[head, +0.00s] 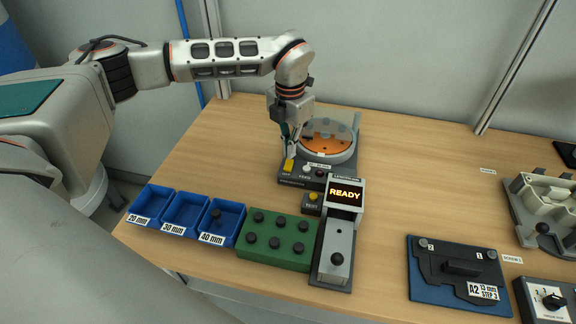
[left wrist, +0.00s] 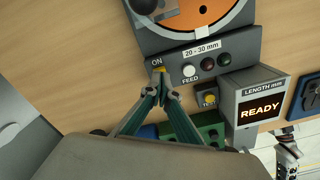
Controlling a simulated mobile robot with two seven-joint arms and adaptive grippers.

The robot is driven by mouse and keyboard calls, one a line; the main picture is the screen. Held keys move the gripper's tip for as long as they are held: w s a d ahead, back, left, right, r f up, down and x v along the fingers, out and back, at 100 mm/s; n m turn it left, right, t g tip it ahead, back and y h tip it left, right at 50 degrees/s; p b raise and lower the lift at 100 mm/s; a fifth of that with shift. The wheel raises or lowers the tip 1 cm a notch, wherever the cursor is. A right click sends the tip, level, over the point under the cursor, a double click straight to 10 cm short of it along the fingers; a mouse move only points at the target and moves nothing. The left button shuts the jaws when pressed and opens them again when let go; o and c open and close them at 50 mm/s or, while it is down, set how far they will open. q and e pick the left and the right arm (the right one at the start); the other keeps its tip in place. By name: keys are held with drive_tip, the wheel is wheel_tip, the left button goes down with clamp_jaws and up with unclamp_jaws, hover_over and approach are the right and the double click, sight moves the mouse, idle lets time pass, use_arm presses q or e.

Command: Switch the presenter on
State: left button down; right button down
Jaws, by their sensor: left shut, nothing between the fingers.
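The presenter (head: 349,162) is a grey unit with an orange disc under a clear cover, near the table's back. Its front panel also shows in the left wrist view (left wrist: 245,47). The panel has a yellow switch (head: 289,165) by an ON label, a white FEED button (left wrist: 190,71) and two dark round lamps, one reddish. My left gripper (left wrist: 161,82) is shut and empty, its tips at or just in front of the yellow switch (left wrist: 158,70). They hide part of it, and I cannot tell whether they touch. In the left wrist view, what seems my right arm shows small at the right edge.
A length gauge (head: 338,245) with a lit READY display and a yellow button stands in front of the presenter. A green block with black knobs (head: 273,257) and blue bins (head: 152,204) stand left of it. A blue-based fixture (head: 424,293) is at right.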

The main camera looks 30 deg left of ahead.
sight(289, 162)
use_arm(q)
drive_tip(key=shift+f+b, duration=0.55)
drive_tip(key=shift+f, duration=0.6)
idle(1.1)
drive_tip(key=shift+r+p, duration=1.1)
drive_tip(key=shift+r, duration=2.5)
drive_tip(key=shift+f, duration=0.1)
